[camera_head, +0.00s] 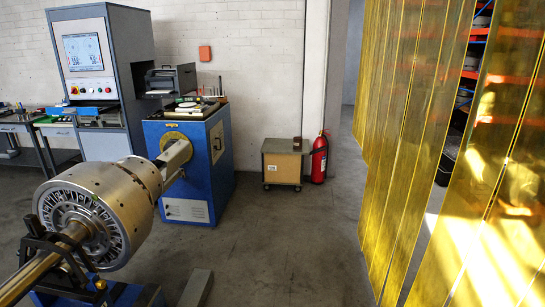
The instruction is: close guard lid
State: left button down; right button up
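No part that I can clearly identify as the guard lid shows in the head view. A large silver rotor (127,200) with a slotted end face lies across the balancing machine at lower left. Its shaft (40,274) rests on a black bearing support (62,251). The rotor's far end meets a drive link at the blue headstock (221,178), which carries loose items on top. Neither of my grippers is in view.
A console cabinet (120,42) with a lit screen (83,52) stands behind the machine. A small wheeled cabinet (282,165) and a red fire extinguisher (320,160) are by the wall. Yellow translucent curtains (410,120) hang at right. The middle floor (285,245) is clear.

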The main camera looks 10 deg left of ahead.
aim_at(177, 153)
jog(key=i, duration=1.6)
jog(key=i+u, duration=0.4)
jog(key=i, duration=0.35)
jog(key=i+l+u, duration=0.1)
jog(key=i+u, duration=0.3)
jog(key=i, duration=0.35)
jog(key=i+j, duration=0.1)
jog(key=i, duration=0.65)
jog(key=l+z, duration=0.05)
